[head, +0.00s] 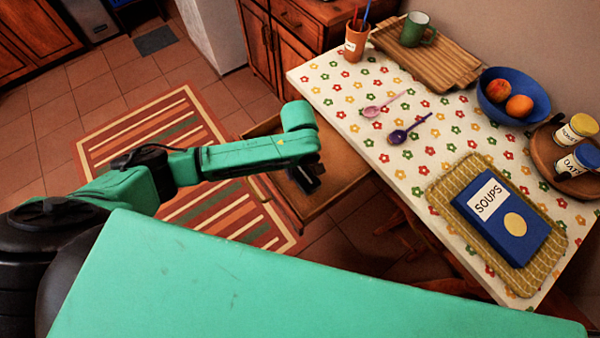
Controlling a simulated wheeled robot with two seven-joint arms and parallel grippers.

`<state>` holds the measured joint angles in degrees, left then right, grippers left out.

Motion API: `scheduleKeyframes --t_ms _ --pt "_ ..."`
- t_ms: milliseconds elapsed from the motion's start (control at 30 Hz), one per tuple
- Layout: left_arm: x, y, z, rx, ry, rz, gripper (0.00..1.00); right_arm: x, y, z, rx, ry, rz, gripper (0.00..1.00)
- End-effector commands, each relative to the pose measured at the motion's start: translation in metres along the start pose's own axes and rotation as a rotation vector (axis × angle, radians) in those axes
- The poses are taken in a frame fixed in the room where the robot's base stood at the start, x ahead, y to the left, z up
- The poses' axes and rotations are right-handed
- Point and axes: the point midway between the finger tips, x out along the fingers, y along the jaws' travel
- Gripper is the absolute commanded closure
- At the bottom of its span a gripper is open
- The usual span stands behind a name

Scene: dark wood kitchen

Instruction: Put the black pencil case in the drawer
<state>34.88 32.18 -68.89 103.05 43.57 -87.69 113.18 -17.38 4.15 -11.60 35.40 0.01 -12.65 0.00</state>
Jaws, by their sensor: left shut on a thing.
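The wooden drawer (342,160) stands pulled out from beneath the near-left edge of the flowered table. My left gripper (306,181) points down over the front part of the open drawer, below the green wrist. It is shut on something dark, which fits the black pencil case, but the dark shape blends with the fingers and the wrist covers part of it. I cannot tell whether it touches the drawer floor. No other black pencil case is visible. My right gripper is not in view.
The flowered table (345,85) holds two spoons, a blue book (505,215) on a woven mat, a blue fruit bowl (540,92), jars on a round tray, a ribbed board (440,62) with a green mug, and a pencil cup (356,42). A striped rug (150,125) lies left.

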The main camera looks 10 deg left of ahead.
Motion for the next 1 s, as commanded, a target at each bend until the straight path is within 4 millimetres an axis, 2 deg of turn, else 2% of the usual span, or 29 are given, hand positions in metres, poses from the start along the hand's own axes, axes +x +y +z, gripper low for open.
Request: scheduleKeyframes --t_ms 100,200,533,567,600,633,1000 --pt "0.025 -0.001 0.000 0.001 0.000 -0.003 0.93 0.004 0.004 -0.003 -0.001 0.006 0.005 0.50" --pt "0.040 -0.001 0.000 0.000 0.000 -0.002 0.93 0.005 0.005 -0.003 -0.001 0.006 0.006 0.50" --pt "0.044 -0.001 0.001 0.000 -0.001 -0.001 0.93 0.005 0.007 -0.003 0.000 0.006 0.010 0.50" --pt "0.045 -0.001 0.000 0.000 0.000 -0.001 0.28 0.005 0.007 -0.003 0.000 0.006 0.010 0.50" --pt "0.044 0.000 0.000 0.000 0.000 -0.001 0.13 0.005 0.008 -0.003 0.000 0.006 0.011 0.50" --pt "0.044 0.000 0.000 0.000 0.000 -0.001 0.02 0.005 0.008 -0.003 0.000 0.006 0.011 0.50" --pt "0.039 0.000 0.000 0.001 0.000 0.000 0.02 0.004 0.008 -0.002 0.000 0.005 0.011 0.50"
